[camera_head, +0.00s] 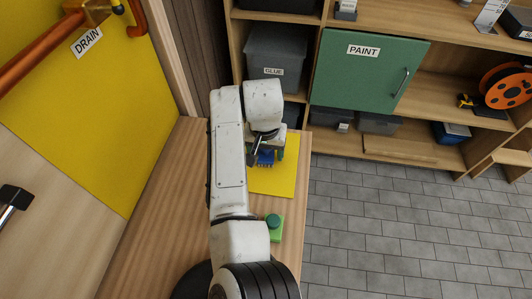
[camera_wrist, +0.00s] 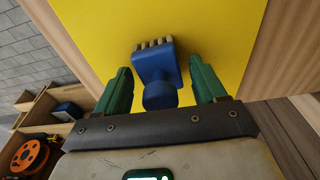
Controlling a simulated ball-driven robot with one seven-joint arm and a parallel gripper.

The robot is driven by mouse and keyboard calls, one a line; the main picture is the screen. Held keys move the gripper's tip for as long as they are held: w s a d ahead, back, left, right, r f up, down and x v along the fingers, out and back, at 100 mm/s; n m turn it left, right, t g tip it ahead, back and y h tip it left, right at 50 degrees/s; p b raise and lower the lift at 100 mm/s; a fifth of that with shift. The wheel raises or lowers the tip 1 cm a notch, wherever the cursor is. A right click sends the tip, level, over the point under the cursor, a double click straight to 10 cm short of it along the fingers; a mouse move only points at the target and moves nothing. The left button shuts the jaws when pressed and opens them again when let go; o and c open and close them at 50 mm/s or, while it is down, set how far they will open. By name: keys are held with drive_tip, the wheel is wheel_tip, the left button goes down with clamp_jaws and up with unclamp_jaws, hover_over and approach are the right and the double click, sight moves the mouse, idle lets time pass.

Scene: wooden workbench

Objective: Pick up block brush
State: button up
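The block brush is blue with pale bristles along one edge and a round blue knob. In the wrist view the block brush (camera_wrist: 157,72) lies between the two green fingers of my gripper (camera_wrist: 160,85), with a visible gap on each side. My gripper is open and holds nothing. In the head view the brush (camera_head: 266,157) shows as a small blue shape on the yellow mat (camera_head: 272,182), just under my gripper (camera_head: 267,152). My arm and gripper partly hide it there. Whether the fingers reach down to the brush's height is hard to tell.
A green block with a dark round top (camera_head: 273,224) stands on the wooden bench (camera_head: 165,190) near my arm. A yellow panel (camera_head: 90,110) rises at the left. Shelves with a grey GLUE bin (camera_head: 277,50) and a green PAINT door (camera_head: 365,75) stand behind. Tiled floor lies right.

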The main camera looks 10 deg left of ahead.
drive_tip(key=c, duration=1)
drive_tip(key=shift+o, duration=0.2)
drive_tip(key=shift+r, duration=0.1)
drive_tip(key=shift+r, duration=0.55)
wheel_tip(320, 180, up, 2)
drive_tip(key=shift+r, duration=0.1)
drive_tip(key=s+d+r+p, duration=0.3)
drive_tip(key=s+d+r, duration=0.6)
drive_tip(key=s, duration=0.1)
drive_tip(key=shift+d+r, duration=0.25)
drive_tip(key=shift+r, duration=0.05)
drive_tip(key=shift+s, duration=0.1)
